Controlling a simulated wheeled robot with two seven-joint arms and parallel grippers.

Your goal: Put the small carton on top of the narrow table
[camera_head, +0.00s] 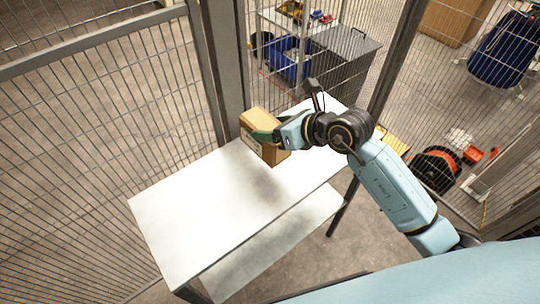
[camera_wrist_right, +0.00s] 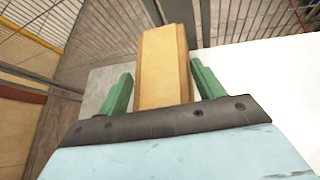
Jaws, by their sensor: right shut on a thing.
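The small carton (camera_head: 263,132) is a brown cardboard box at the far part of the narrow table (camera_head: 205,215), which has a white top and a lower shelf. My right gripper (camera_head: 268,136) is shut on the carton from the right, with green fingers on its sides. In the right wrist view the carton (camera_wrist_right: 163,65) stands between the two green fingers (camera_wrist_right: 160,88). A shadow lies on the tabletop just in front of it. I cannot tell whether the carton's underside touches the top. My left gripper is not in view.
A wire mesh fence (camera_head: 95,130) runs close along the table's left and far sides, with a thick post (camera_head: 222,60) behind the carton. The near part of the tabletop is bare. Beyond the fence are a blue bin (camera_head: 287,62) and a grey cabinet (camera_head: 343,62).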

